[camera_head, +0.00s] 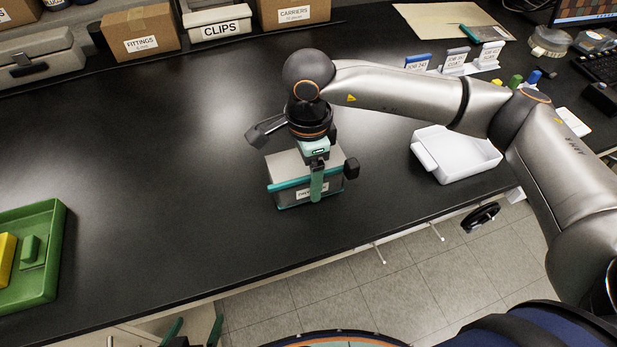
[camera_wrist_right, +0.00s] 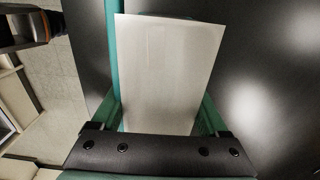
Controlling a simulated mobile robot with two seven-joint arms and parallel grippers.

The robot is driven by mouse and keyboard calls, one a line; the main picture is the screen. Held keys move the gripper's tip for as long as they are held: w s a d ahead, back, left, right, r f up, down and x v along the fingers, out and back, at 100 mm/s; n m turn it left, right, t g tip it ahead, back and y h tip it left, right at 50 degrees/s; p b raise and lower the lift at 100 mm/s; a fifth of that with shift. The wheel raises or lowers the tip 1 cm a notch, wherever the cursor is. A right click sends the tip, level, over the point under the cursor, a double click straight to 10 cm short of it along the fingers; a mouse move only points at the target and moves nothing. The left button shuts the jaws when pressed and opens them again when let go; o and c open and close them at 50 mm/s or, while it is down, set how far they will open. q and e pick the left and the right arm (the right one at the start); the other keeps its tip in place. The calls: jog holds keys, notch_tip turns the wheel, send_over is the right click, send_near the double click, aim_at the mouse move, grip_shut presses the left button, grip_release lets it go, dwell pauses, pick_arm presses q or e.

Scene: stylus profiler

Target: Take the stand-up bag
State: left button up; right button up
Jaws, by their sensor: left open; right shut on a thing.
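The thing my right gripper (camera_head: 316,188) holds is a grey, box-shaped pack with teal edging and a white label on its front; I take it as the stand-up bag (camera_head: 287,168). It stands upright on the black bench near the front edge, and I cannot tell whether its base touches the bench. In the right wrist view its pale flat top (camera_wrist_right: 170,75) lies between the teal fingers, which are shut on it. The label is partly hidden by a finger. My left gripper (camera_head: 194,330) is open and empty at the bottom edge, in front of the bench.
A white tray (camera_head: 470,166) lies right of the bag, under my right arm. A green tray (camera_head: 50,275) with a yellow block is at the left. Boxes marked FITTINGS (camera_head: 141,43) and CLIPS (camera_head: 221,29) line the back. The bench between is clear.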

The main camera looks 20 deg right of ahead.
jog(key=s+r+b, duration=0.2)
jog(key=s+r, duration=0.9)
jog(key=s, duration=0.3)
jog(key=shift+d+r+b, duration=0.2)
jog(key=shift+r+b, duration=0.1)
jog(key=o, duration=0.8)
grip_shut()
